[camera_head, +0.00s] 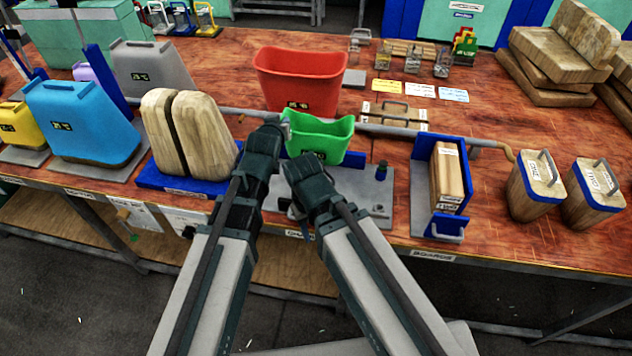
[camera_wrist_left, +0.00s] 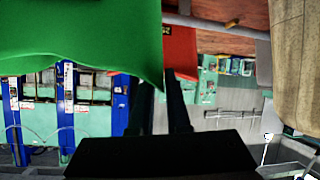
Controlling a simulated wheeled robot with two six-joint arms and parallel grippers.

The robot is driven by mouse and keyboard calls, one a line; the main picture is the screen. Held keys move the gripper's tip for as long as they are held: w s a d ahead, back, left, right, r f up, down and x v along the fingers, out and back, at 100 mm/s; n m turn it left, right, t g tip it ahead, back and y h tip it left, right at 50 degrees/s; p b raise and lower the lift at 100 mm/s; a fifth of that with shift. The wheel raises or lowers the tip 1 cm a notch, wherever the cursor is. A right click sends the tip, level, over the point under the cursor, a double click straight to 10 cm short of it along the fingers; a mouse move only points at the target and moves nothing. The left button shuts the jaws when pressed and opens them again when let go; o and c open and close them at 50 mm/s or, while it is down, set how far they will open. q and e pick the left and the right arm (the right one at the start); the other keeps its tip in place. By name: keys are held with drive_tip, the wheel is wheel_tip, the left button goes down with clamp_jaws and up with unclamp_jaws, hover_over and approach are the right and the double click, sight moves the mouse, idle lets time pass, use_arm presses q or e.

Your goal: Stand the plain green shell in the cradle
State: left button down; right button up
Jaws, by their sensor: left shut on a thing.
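The green shell (camera_head: 318,138), an open tub shape with a small dark label on its front, sits upright over a grey base plate (camera_head: 375,190), which looks like the cradle. The arms hide much of the plate, and I cannot tell whether the shell rests on it. My left gripper (camera_head: 284,128) is shut on the shell's left rim. In the left wrist view the green wall (camera_wrist_left: 85,35) reaches down to the fingers (camera_wrist_left: 162,100). My right gripper (camera_head: 290,168) is just below the shell's left side; its jaws are not clear.
A red tub (camera_head: 300,80) stands close behind the shell. Paired wooden blocks (camera_head: 185,135) on a blue base are to the left. A blue holder (camera_head: 422,185) with a wooden board (camera_head: 450,178) is to the right. A grey bar (camera_head: 385,130) runs behind the shell.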

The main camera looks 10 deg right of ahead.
use_arm(q)
wheel_tip(320, 180, down, 6)
drive_tip(key=s+b, duration=0.2)
drive_tip(key=b, duration=0.4)
drive_tip(key=shift+s+a, duration=0.35)
drive_tip(key=shift+a, duration=0.1)
drive_tip(key=shift+f, duration=0.2)
wheel_tip(320, 180, down, 4)
drive_tip(key=b, duration=0.4)
drive_tip(key=shift+r, duration=0.2)
drive_tip(key=shift+f, duration=0.1)
drive_tip(key=c, duration=0.9)
unclamp_jaws()
